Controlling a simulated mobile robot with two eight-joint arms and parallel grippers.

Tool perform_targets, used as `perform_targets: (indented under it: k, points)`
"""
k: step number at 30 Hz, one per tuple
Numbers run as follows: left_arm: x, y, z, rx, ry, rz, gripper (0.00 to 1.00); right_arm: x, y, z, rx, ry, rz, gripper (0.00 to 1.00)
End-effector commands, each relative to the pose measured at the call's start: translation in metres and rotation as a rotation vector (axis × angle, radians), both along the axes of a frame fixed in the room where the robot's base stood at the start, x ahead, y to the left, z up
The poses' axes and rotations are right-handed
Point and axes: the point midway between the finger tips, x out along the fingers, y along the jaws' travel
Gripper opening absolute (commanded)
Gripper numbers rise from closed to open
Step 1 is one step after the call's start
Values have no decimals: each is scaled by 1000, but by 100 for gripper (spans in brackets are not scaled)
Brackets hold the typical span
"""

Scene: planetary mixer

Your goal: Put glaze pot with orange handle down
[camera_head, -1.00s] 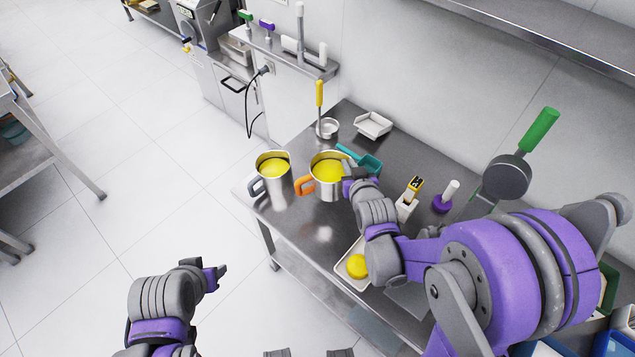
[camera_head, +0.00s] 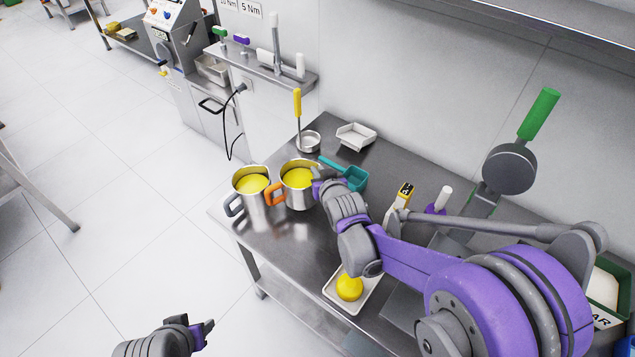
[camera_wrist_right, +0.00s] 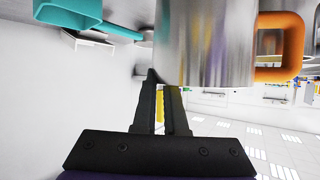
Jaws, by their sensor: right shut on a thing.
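The glaze pot with the orange handle (camera_head: 303,197) is a steel pot of yellow glaze near the left end of the steel table. Its steel wall (camera_wrist_right: 205,45) and orange handle (camera_wrist_right: 281,47) fill the upper right of the right wrist view. My right gripper (camera_head: 318,184) is shut on the pot's right side, opposite the handle; its dark fingers (camera_wrist_right: 163,95) meet the wall in the wrist view. The pot looks upright; I cannot tell whether its base touches the table. My left gripper (camera_head: 207,332) is low in the head view, away from the table; its opening is unclear.
A similar pot with a grey handle (camera_head: 254,207) stands close on the left. A teal scoop (camera_head: 352,178) lies just right. A ladle with yellow handle (camera_head: 297,105) and a white tray (camera_head: 356,137) are behind. The tabletop (camera_head: 300,250) in front is clear.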

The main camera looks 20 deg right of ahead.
Motion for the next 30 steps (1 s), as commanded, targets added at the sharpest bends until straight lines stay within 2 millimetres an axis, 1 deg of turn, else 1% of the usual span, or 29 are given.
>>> perform_targets:
  k: [3, 7, 9, 17, 20, 21, 25, 26, 30]
  points:
    - [-1, 0, -3, 0, 1, 0, 50, 0, 0, -16, 2, -2, -1, 0]
    - [-1, 0, -6, 0, 2, 0, 50, 0, 0, -31, 1, -2, -1, 0]
    - [-1, 0, -6, 0, 2, 0, 50, 0, 0, -35, 1, -2, -1, 0]
    - [-1, 0, -6, 0, 2, 0, 50, 0, 0, -35, 1, -2, -1, 0]
    - [-1, 0, -9, 0, 3, 0, 50, 0, 0, -38, 1, -2, -1, 0]
    - [-1, 0, -9, 0, 3, 0, 50, 0, 0, -39, 0, 0, 0, 13]
    - [-1, 0, -8, 0, 3, 0, 50, 0, 0, -38, 0, 0, 0, 36]
    - [-1, 0, -8, 0, 3, 0, 50, 0, 0, -38, 0, 0, 0, 40]
    - [-1, 0, -8, 0, 3, 0, 50, 0, 0, -38, 0, 0, 0, 40]
